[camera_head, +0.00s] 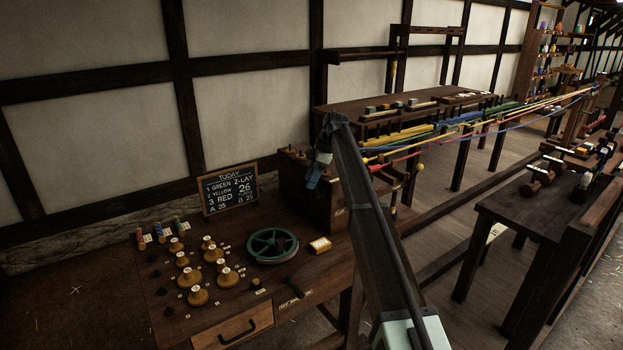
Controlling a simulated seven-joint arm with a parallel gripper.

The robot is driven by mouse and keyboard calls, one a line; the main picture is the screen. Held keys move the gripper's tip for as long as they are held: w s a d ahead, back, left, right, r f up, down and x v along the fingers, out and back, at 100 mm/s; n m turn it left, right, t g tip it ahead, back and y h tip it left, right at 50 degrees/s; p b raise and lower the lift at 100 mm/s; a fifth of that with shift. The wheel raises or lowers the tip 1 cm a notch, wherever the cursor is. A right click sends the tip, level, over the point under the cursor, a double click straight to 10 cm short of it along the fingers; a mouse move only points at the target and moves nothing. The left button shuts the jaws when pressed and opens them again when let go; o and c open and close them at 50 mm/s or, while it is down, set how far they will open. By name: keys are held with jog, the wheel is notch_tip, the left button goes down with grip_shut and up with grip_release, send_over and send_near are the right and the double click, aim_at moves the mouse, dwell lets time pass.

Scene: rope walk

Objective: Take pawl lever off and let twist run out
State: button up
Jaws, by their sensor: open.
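My gripper (314,178) is at the end of my dark arm, beside the dark wooden twisting head box (300,183) on the near bench. Its fingers are small and dark here; nothing shows held in it. Coloured strands (470,130), among them yellow, red and blue, run from the right of the box away to the upper right. They look taut. I cannot pick out the pawl lever for sure; my arm hides part of the box and its right side.
A long rack table (345,107) stands behind. Another bench (510,205) with tools stands at right.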

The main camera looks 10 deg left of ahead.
jog(key=shift+f, duration=0.1)
jog(key=shift+c, duration=0.2)
grip_shut()
dwell(0.4)
